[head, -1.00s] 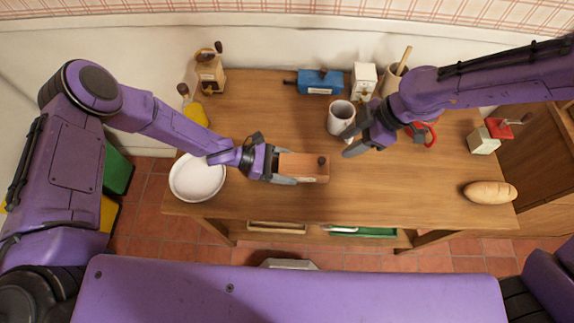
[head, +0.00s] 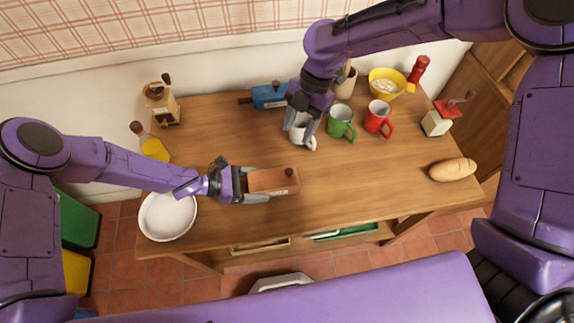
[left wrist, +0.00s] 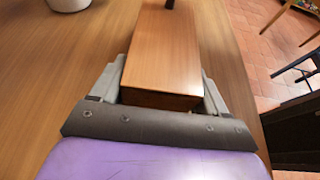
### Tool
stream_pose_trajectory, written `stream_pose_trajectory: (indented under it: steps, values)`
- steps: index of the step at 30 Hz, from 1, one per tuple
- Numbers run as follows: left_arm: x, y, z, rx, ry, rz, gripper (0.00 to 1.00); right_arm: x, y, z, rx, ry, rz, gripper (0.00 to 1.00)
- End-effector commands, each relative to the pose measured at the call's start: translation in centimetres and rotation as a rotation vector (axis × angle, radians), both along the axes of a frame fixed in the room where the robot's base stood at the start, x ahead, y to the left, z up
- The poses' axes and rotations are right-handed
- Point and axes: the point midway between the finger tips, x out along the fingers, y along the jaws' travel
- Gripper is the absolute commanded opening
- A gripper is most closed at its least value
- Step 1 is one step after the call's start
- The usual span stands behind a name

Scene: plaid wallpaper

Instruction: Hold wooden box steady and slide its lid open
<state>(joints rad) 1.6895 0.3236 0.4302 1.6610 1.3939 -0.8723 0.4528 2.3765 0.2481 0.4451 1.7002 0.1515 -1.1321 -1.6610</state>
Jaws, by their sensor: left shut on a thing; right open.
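A wooden box (head: 268,184) lies on the table with a dark knob (head: 289,171) on top near its right end. Its flat lid (left wrist: 165,45) looks closed in the left wrist view, where the knob is cut off at the top edge. My left gripper (head: 258,184) is shut on the box's left end, one finger along each side.
A green mug (head: 341,122) and a red mug (head: 377,116) stand right of the right gripper. A blue box-like item (head: 268,95) and a grinder (head: 161,104) are at the back. A white bowl (head: 167,216) is at left, bread (head: 452,170) at right. The table right of the box is clear.

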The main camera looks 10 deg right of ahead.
Motion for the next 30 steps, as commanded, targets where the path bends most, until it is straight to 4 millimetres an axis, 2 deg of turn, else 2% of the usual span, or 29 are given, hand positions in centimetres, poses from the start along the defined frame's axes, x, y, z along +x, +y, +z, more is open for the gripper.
stream_pose_trajectory:
  steps: [5, 12, 18, 23, 30]
  values:
    - [0.0, 0.0, -0.1, 0.002, 0.002, 0.001, 0.38, -1.0, -0.3, -1.2, -0.01, 0.017, 0.077, 0.49]
    - [0.0, 0.0, -0.1, 0.001, 0.001, 0.0, 0.38, -2.6, 1.2, -6.4, -0.011, 0.02, 0.075, 0.49]
    - [0.0, 0.0, -0.1, 0.001, 0.002, 0.001, 0.38, -3.6, 2.2, -9.9, -0.01, 0.017, 0.074, 0.49]
    - [0.0, 0.0, -0.1, 0.001, 0.002, 0.001, 0.38, -3.9, 2.6, -11.0, -0.009, 0.015, 0.071, 0.49]
    - [0.0, 0.0, -0.1, 0.001, 0.001, 0.0, 0.38, -3.9, 2.6, -11.1, -0.009, 0.015, 0.071, 0.49]
